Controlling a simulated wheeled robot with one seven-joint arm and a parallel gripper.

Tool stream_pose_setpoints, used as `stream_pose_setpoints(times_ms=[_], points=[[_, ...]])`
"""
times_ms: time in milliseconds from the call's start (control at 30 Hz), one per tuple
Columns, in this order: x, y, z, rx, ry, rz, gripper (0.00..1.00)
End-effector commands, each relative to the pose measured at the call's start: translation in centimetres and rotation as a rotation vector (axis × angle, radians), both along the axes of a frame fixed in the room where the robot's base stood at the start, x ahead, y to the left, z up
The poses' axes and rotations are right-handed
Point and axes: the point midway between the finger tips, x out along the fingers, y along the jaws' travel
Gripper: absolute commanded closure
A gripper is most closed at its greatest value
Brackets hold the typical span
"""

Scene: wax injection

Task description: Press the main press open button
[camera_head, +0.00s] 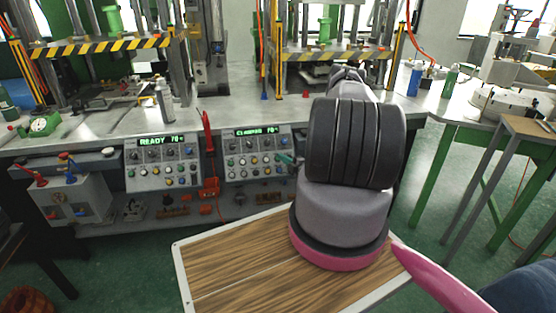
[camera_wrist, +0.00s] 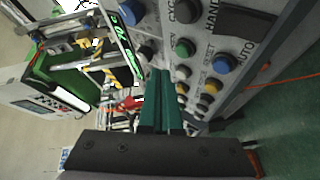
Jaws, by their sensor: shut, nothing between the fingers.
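The right control panel (camera_head: 255,152) has a green display reading CLAMPED and rows of coloured buttons. My gripper (camera_head: 288,159) is in front of its right side, with green fingers pointing at it. In the wrist view my gripper (camera_wrist: 160,72) is shut and empty, its fingertips close to the panel face (camera_wrist: 195,20). Beside the fingers are a green button (camera_wrist: 185,47), a blue button (camera_wrist: 223,63) and yellow buttons (camera_wrist: 208,86). RESET, MAN and AUTO lettering is partly readable. I cannot tell which button is the open button, or whether the fingertips touch one.
A left control panel (camera_head: 162,160) reads READY. Two presses with striped guards (camera_head: 335,55) stand on the grey bench (camera_head: 80,130). A red-handled tool (camera_head: 208,130) hangs between the panels. A wood-topped table (camera_head: 235,265) is below my arm.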

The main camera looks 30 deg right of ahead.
Motion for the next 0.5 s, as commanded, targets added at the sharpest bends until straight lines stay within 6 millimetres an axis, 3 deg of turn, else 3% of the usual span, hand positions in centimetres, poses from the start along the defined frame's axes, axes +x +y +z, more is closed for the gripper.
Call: stream_pose_setpoints(times_ms=[200,500], points=[[1.2,-0.3,-1.1,0.001,0.001,0.000,1.00],[1.4,-0.4,-1.3,0.001,0.001,0.000,1.00]])
